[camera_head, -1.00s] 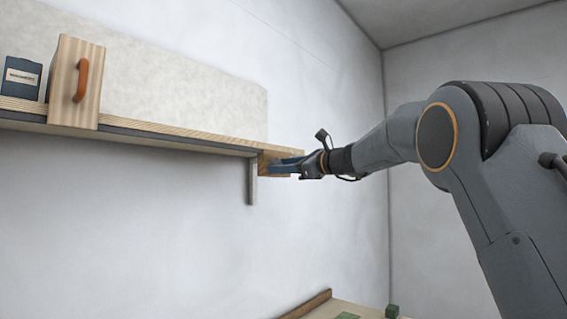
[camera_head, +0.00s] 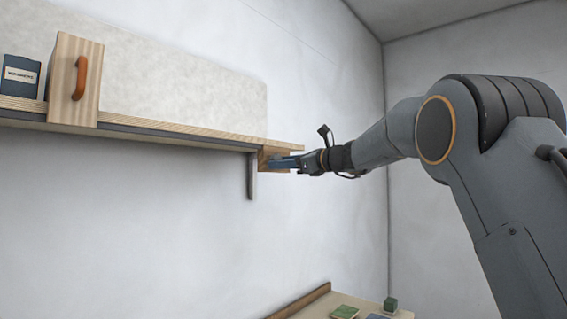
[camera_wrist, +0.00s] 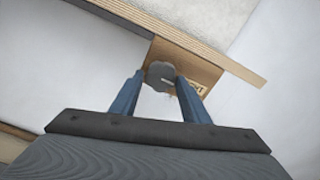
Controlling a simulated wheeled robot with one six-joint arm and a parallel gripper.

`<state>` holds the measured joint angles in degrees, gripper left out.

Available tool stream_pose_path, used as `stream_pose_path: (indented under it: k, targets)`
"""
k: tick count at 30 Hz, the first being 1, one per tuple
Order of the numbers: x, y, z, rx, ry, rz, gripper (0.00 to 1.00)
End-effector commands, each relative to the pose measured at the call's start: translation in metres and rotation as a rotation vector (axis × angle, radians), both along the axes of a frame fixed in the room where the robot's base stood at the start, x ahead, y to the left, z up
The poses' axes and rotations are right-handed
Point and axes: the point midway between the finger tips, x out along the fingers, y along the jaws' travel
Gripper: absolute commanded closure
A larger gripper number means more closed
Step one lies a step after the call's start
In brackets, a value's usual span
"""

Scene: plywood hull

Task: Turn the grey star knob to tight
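The grey star knob (camera_wrist: 160,75) is on a wooden block (camera_wrist: 200,70) at the end of the shelf, in the upper middle of the wrist view. A small label (camera_wrist: 199,88) is on the block, partly hidden by a finger. My gripper (camera_wrist: 158,78) has its two blue fingers apart, one on each side of the knob. I cannot tell whether they touch it. In the head view my gripper (camera_head: 284,163) reaches the wooden block (camera_head: 268,153), and the knob is hidden there.
The wall shelf (camera_head: 150,128) runs left from the block, with a bracket (camera_head: 252,178) below. A wooden box with an orange handle (camera_head: 80,78) and a dark blue box (camera_head: 20,76) stand on it. A table (camera_head: 350,303) with small green blocks is below.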

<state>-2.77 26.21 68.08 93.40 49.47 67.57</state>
Motion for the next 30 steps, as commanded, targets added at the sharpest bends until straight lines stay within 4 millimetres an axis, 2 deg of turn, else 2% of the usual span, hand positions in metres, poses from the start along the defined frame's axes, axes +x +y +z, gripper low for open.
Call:
stream_pose_path:
  k: [8, 21, 30]
  targets:
    - [-0.003, -0.004, 0.002, 0.0, -0.004, -0.002, 0.58]
    - [-0.041, -0.055, 0.0, 0.001, -0.002, -0.004, 0.58]
    - [-0.049, -0.062, 0.001, 0.0, -0.002, -0.001, 0.58]
